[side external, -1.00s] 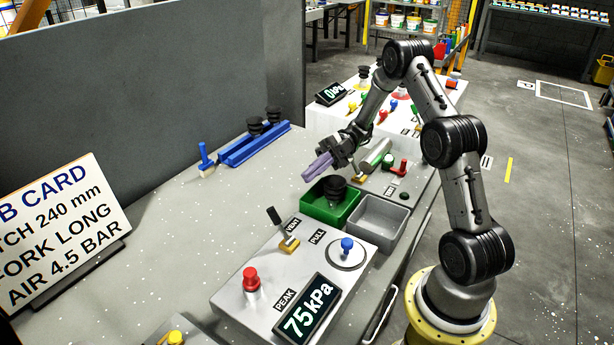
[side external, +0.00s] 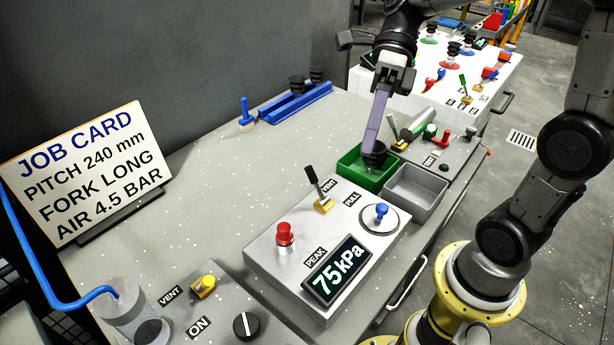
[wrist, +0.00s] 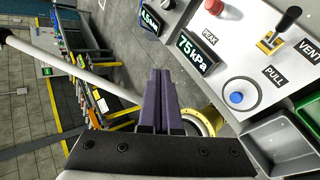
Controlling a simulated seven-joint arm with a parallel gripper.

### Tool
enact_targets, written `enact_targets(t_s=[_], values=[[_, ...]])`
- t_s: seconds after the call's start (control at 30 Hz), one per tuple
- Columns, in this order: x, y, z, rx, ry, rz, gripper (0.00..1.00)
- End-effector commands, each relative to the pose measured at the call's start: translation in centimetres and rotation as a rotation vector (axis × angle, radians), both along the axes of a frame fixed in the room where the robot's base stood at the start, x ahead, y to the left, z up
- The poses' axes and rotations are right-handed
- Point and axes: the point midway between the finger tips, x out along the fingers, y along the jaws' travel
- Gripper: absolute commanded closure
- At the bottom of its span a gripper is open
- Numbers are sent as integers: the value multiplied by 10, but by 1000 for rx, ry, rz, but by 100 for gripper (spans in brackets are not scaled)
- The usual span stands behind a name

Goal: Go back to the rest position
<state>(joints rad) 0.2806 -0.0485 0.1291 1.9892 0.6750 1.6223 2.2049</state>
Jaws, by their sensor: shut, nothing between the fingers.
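My gripper (side external: 371,150) hangs from the wrist at the upper middle of the side view, its purple fingers pointing down. The fingers are together with nothing between them. In that view the tips overlap the green bin (side external: 349,172) and a black suction cup in it; I cannot tell how high above they are. In the wrist view the shut fingers (wrist: 158,72) stand in the centre. Beyond them show the floor and part of my yellow base. The green bin (wrist: 269,150) lies at the lower right there, clear of the fingers.
A grey bin (side external: 416,192) adjoins the green one. In front stands a control box (side external: 270,255) with a red button, a lever and a 75 kPa display. A job card (side external: 85,170) stands at left. A blue rack (side external: 295,103) holds black cups. The bench's middle is clear.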

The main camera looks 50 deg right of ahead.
Motion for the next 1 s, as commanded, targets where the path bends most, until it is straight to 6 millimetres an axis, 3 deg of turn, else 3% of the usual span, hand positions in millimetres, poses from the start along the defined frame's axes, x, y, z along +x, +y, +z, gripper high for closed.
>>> enact_targets(t_s=[0.03, 0.2, 0.4, 0.7, 0.9, 1.0], values=[[-16, 5, 2, -42, -117, 89, 100], [-60, 4, -4, -184, -530, 461, 100], [-90, -16, -17, -351, -956, 975, 100], [-96, -54, -32, -565, -1307, 1805, 100], [-84, -72, -40, -581, -1321, 2286, 100], [-78, -75, -36, -580, -1322, 2432, 100]])
